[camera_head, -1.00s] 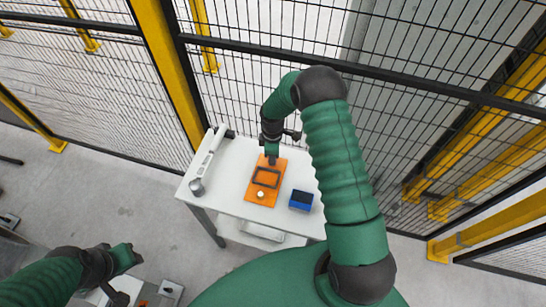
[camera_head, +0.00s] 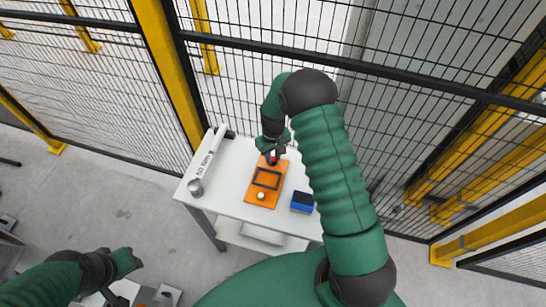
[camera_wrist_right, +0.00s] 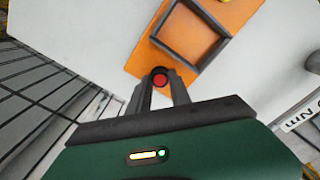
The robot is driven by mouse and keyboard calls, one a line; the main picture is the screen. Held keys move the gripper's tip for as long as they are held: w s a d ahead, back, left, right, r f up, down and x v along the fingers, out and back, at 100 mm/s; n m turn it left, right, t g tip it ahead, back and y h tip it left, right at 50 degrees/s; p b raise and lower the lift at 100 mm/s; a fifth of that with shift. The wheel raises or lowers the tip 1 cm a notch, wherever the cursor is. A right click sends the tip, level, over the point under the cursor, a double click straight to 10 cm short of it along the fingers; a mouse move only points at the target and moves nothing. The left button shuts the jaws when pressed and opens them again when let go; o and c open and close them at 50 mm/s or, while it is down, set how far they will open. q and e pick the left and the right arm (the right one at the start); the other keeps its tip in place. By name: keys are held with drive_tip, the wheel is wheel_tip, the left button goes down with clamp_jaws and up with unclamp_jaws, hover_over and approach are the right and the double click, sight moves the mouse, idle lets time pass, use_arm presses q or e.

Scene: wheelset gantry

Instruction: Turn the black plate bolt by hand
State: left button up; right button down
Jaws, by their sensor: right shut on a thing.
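An orange plate (camera_head: 259,191) lies on a white table and carries a raised dark square frame (camera_head: 267,178). The plate also shows in the right wrist view (camera_wrist_right: 143,62). A black bolt with a red round top (camera_wrist_right: 160,80) sits near the plate's far end. My right gripper (camera_wrist_right: 161,84) is shut on the bolt, with one finger on each side. In the head view my right gripper (camera_head: 272,156) reaches down to the far end of the plate, partly hiding the bolt. My left gripper (camera_head: 128,261) is far off at the lower left, away from the table; its fingers are unclear.
The white table (camera_head: 232,180) also holds a white torque wrench (camera_head: 208,160) on the left and a blue box with a dark top (camera_head: 302,201) on the right. A pale round knob (camera_head: 261,196) stands on the plate's near end. Mesh fencing stands close behind the table.

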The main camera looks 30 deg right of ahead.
sight(273, 159)
drive_tip(key=m, duration=0.5)
drive_tip(key=shift+w+d+r+m, duration=0.15)
drive_tip(key=shift+w+r+m, duration=0.05)
drive_tip(key=shift+w+m, duration=0.1)
idle(0.4)
drive_tip(key=c, duration=1.5)
unclamp_jaws()
drive_tip(key=o, duration=0.3)
drive_tip(key=shift+s+f+b, duration=0.1)
drive_tip(key=shift+s+b, duration=0.1)
drive_tip(key=shift+b, duration=0.1)
wheel_tip(273, 159, up, 17)
drive_tip(key=shift+f+b, duration=0.15)
drive_tip(key=shift+b, duration=0.8)
